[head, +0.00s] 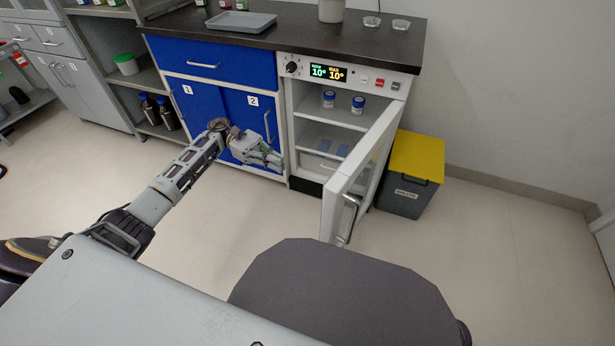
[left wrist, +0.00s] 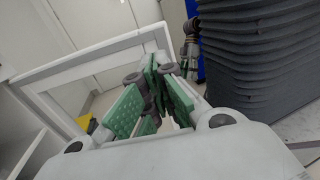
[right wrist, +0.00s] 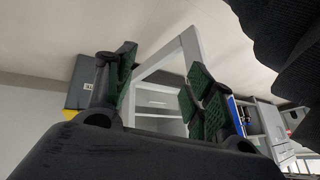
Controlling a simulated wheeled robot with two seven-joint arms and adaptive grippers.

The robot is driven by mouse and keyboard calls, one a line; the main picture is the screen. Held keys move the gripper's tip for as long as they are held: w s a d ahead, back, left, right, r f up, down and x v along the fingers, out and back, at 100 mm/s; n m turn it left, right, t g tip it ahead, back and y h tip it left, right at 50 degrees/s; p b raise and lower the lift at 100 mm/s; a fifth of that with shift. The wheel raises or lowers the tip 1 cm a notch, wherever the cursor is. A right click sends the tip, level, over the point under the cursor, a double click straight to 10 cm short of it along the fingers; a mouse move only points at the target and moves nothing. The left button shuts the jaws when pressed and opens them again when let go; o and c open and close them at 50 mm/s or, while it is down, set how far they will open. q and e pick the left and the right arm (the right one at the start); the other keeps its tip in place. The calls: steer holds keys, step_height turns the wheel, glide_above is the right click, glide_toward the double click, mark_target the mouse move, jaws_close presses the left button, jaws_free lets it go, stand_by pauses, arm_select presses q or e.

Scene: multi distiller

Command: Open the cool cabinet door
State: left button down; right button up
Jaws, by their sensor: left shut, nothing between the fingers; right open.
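The cool cabinet (head: 340,120) stands under the dark counter, with a display reading 10° and 10°. Its white-framed door (head: 355,180) stands wide open, swung out to the right, with a dark handle (head: 347,218) on its outer face. My left gripper (head: 272,162) is shut and empty, left of the open doorway and apart from the handle. In the left wrist view, its green-padded fingers (left wrist: 158,100) come together in front of the door frame (left wrist: 95,55). My right gripper (right wrist: 160,90) is open and empty, with the door frame (right wrist: 170,60) showing beyond its fingers; it is not visible in the head view.
Blue-lidded jars (head: 358,104) stand on the cabinet's upper shelf. A waste bin with a yellow lid (head: 415,157) stands right of the door. Blue cupboards (head: 215,100) are on the left. A grey tray (head: 241,22) lies on the counter. The floor at the right is clear.

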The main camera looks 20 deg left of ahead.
arm_select(q)
steer(key=shift+d, duration=0.15)
steer(key=b+x, duration=0.1)
steer(key=x, duration=1.2)
steer(key=shift+s+d, duration=0.2)
steer(key=shift+d, duration=0.1)
arm_select(e)
steer(key=f, duration=0.3)
steer(key=shift+a+f, duration=0.15)
steer(key=shift+a, duration=0.15)
arm_select(q)
steer(key=shift+d, duration=0.1)
